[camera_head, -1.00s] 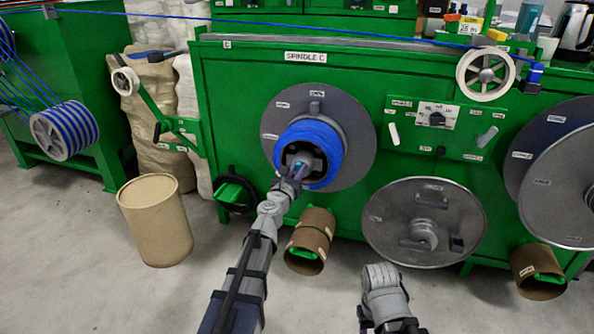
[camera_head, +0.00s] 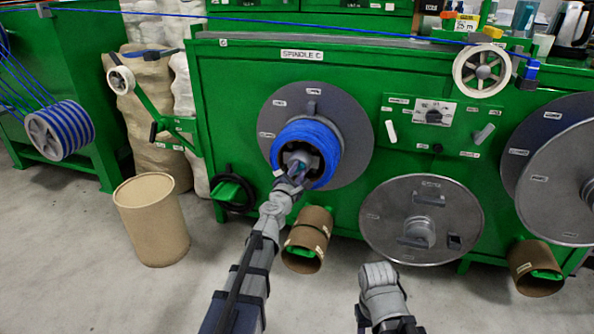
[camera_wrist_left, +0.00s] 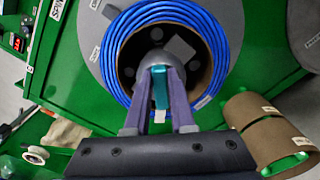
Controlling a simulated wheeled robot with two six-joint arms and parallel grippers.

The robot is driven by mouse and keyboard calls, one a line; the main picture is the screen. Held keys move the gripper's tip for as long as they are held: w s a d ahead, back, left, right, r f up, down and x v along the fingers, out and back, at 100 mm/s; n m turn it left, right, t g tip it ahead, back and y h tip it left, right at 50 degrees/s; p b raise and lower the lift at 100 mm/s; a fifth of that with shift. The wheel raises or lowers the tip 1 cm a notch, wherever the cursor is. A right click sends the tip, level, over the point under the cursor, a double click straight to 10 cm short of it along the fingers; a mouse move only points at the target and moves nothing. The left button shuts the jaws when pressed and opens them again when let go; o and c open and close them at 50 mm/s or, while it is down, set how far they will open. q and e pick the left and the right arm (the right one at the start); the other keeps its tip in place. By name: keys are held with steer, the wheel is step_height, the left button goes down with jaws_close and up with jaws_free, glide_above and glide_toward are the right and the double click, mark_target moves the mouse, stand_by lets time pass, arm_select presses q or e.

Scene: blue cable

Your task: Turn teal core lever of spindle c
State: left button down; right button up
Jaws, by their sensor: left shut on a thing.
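Spindle C carries a large grey disc (camera_head: 353,118) on the green machine front, under the "SPINDLE C" label. A coil of blue cable (camera_head: 327,145) sits around its core. The teal core lever (camera_wrist_left: 159,86) shows in the left wrist view, in front of the grey hub (camera_wrist_left: 157,57) inside the coil. My left gripper (camera_head: 296,169) reaches into the coil's centre, and its two fingers are shut on the teal lever. In the head view the lever is mostly hidden by the gripper. My right arm shows at the bottom, but its gripper fingers are not visible.
A grey disc (camera_head: 385,222) leans against the machine at lower right. A tan bin (camera_head: 150,220) stands on the floor at left. A panel with a dial (camera_head: 433,113) and white levers is right of the spindle.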

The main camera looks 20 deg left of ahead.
arm_select(q)
steer(key=shift+d+f+m+b, duration=0.1)
steer(key=shift+f+m+b, duration=0.1)
steer(key=shift+m, duration=1.25)
steer(key=shift+d+f+m+b, duration=0.15)
steer(key=shift+f+m+b, duration=0.1)
steer(key=shift+m, duration=1.15)
steer(key=shift+d+f+m+b, duration=0.1)
steer(key=shift+f+m+b, duration=0.1)
steer(key=shift+m, duration=1.25)
steer(key=c, duration=0.8)
jaws_free()
steer(key=shift+o, duration=0.2)
steer(key=s, duration=0.8)
steer(key=shift+a, duration=0.15)
